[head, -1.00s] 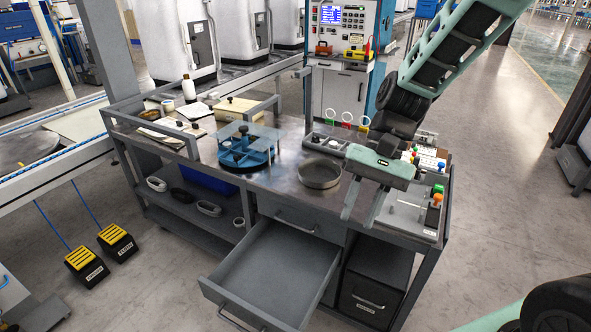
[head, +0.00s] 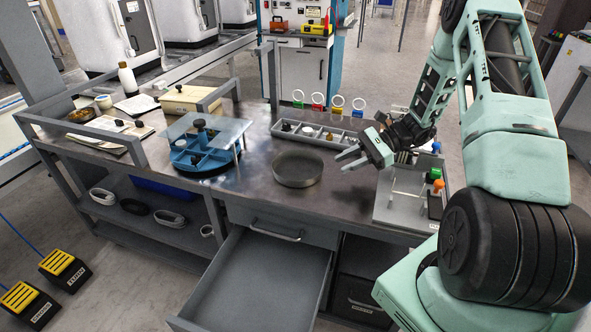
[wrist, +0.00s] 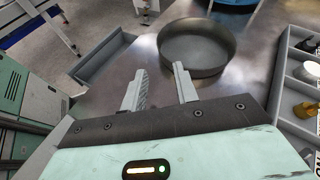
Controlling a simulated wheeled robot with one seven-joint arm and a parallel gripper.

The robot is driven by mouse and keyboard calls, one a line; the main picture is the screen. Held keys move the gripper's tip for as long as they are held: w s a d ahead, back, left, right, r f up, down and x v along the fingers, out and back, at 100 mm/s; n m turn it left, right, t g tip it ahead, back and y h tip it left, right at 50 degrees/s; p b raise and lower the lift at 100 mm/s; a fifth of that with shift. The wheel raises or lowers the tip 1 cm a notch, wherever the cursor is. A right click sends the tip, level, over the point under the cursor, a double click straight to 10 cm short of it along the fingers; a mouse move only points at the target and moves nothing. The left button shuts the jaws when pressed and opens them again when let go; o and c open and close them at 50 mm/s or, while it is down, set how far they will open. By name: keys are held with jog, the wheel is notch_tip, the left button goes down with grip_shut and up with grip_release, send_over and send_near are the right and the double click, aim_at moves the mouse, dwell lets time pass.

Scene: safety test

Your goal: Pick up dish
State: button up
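The dish (head: 297,168) is a shallow round grey metal pan that lies upright on the dark worktop (head: 255,196). It also shows in the wrist view (wrist: 197,47), just beyond my fingertips, and looks empty. My gripper (head: 343,160) is to the right of the dish in the head view, low near the worktop, with its fingers pointing left toward the dish. In the wrist view my gripper (wrist: 161,72) has its two fingers apart with nothing between them. The fingers do not appear to touch the dish.
A blue round fixture (head: 205,155) with a clear cover stands left of the dish. A grey compartment tray (head: 318,135) lies behind it. A grey tray with coloured knobs (head: 400,210) is at right. An open drawer (head: 262,280) juts out below the front edge.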

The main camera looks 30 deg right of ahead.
aim_at(307, 180)
jog(key=x, duration=1.2)
jog(key=shift+r, duration=0.15)
grip_shut()
